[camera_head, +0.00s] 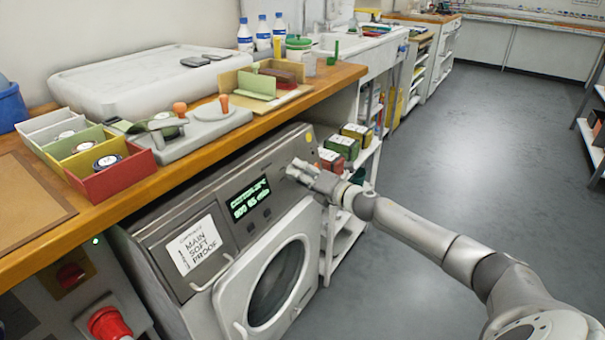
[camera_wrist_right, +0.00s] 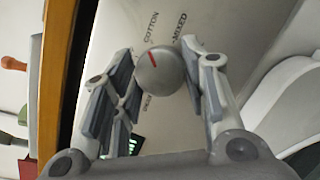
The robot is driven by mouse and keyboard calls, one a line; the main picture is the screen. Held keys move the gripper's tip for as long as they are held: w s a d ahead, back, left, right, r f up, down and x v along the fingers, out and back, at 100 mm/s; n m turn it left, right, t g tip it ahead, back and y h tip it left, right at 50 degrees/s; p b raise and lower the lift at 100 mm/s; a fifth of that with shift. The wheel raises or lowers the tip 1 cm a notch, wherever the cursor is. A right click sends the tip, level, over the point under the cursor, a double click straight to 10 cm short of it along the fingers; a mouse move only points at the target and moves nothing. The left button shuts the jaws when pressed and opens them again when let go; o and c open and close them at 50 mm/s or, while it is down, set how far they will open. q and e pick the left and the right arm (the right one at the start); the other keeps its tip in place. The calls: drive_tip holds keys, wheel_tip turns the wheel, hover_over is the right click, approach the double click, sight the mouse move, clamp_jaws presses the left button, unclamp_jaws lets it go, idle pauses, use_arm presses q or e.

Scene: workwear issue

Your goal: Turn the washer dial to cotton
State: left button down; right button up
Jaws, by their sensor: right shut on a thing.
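The washer (camera_head: 205,215) stands under the wooden counter, with a round door and a lit green display (camera_head: 249,199). My right gripper (camera_head: 301,171) is at the upper right of its panel and hides the dial in the head view. In the right wrist view the round grey dial (camera_wrist_right: 161,71) sits between my right gripper's fingers (camera_wrist_right: 158,60), which are shut on it. Its red mark points up and slightly left, toward the word COTTON (camera_wrist_right: 152,26). MIXED (camera_wrist_right: 184,32) is printed to the right; another label at lower left is partly hidden. My left gripper is out of view.
The counter edge (camera_head: 225,137) runs just above the washer panel. A shelf unit (camera_head: 345,220) with several coloured boxes stands right behind the gripper. A red knob-like fitting (camera_head: 108,322) is at lower left. The floor (camera_head: 475,150) to the right is clear.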

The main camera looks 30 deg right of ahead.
drive_tip(key=o, duration=1)
drive_tip(key=shift+d, duration=0.1)
drive_tip(key=shift+s, duration=0.1)
drive_tip(key=shift+s+d+r, duration=0.2)
drive_tip(key=shift+s+d, duration=0.15)
drive_tip(key=shift+s, duration=1.6)
drive_tip(key=shift+s+d+r, duration=0.15)
drive_tip(key=shift+s+d, duration=0.15)
drive_tip(key=shift+s, duration=1.6)
drive_tip(key=shift+s+d+r, duration=0.2)
drive_tip(key=shift+s+d, duration=0.15)
drive_tip(key=shift+s, duration=1.6)
